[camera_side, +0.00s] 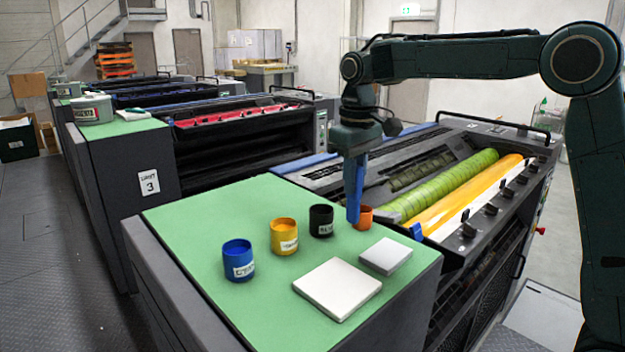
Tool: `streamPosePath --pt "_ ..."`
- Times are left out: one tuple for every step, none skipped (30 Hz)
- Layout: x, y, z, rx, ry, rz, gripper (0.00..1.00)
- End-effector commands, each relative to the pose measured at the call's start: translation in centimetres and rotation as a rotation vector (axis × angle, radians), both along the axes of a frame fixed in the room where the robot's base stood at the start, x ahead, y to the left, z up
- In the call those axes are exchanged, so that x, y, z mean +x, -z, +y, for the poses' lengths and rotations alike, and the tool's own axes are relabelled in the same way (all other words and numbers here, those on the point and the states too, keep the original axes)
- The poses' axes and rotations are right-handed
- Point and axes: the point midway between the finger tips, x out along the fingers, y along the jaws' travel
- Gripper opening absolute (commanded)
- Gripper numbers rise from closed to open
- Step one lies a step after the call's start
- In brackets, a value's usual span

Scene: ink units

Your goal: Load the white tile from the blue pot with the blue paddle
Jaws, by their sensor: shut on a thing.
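The blue pot (238,262) stands upright at the left of the green bench top, with a white label and dark blue inside. The larger white tile (337,289) lies flat near the front edge, and its visible top looks clean. My gripper (356,158) is above the back of the bench, right of the pots, shut on the blue paddle (354,192). The paddle hangs nearly upright, its lower end beside the black and orange pots and behind the tiles. I cannot tell whether it touches the bench or carries ink.
A yellow pot (284,238), a black pot (321,221) and an orange pot (363,217) stand in a row right of the blue pot. A smaller pale tile (386,257) lies right of the white tile. Press rollers (450,185) lie behind. The bench's left side is clear.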

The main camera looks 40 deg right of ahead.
Motion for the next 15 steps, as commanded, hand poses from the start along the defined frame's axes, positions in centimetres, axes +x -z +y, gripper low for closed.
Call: streamPosePath --pt "-0.1 0.1 0.2 0.000 0.021 0.000 0.00" --pt "-0.2 0.1 0.2 0.000 0.033 0.000 0.00" --pt "-0.3 0.1 0.3 0.000 0.051 0.000 0.00" --pt "-0.3 0.2 0.4 0.000 0.064 0.000 0.00" --pt "-0.4 0.2 0.5 0.000 0.077 0.000 0.00" --pt "-0.5 0.3 0.6 0.000 0.094 0.000 0.00" --pt "-0.3 0.2 0.7 -0.002 0.079 -0.001 0.00" --pt "-0.2 0.2 0.9 -0.005 0.065 -0.003 0.00" --pt "-0.1 0.1 1.1 -0.007 0.047 -0.006 0.00" --pt "0.0 0.1 1.2 -0.008 0.036 -0.007 0.00" --pt "0.1 0.0 1.3 -0.010 0.024 -0.008 0.00" --pt "0.2 0.0 1.4 -0.013 0.007 -0.009 0.00" --pt "0.3 0.0 1.6 -0.014 -0.005 -0.011 0.00" --pt "0.4 -0.1 1.7 -0.016 -0.018 -0.012 0.00" --pt "0.5 -0.1 1.9 -0.019 -0.034 -0.014 0.00"
